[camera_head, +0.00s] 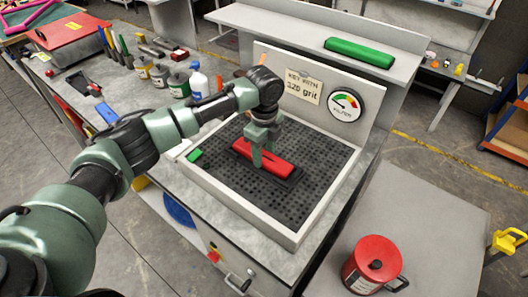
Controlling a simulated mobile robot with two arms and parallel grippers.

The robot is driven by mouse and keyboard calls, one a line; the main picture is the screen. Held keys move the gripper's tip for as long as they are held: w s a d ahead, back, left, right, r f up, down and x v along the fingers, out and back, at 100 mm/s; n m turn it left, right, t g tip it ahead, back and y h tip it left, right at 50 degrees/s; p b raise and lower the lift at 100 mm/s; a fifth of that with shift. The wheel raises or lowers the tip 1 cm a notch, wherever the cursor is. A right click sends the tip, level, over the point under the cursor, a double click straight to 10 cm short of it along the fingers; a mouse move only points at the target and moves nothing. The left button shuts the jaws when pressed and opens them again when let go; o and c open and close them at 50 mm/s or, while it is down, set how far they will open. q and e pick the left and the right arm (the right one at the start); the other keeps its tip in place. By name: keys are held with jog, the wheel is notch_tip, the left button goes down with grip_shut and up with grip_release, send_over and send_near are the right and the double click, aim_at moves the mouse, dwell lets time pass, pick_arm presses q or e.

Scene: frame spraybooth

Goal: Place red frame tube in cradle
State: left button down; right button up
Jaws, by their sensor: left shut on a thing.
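The red frame tube (274,162) lies over a dark cradle (288,180) on the black perforated bed (223,182) of the bench. My left gripper (262,160) comes down from above and is shut on the red tube near its middle left. The tube looks level and low over the cradle. I cannot tell if it touches the cradle all along its length. My right gripper is not in view.
A green tube (360,52) lies on the shelf behind. A gauge (344,104) and a paper sign (303,86) are on the back panel. Bottles and tins (178,84) stand at the left. A red can (375,265) stands on the grey table (420,222) at the right.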

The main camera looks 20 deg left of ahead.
aim_at(264, 155)
pick_arm(q)
jog(key=c, duration=0.8)
grip_release()
jog(key=shift+o, duration=0.4)
notch_tip(264, 155, up, 12)
jog(key=b, duration=0.2)
jog(key=shift+b, duration=0.35)
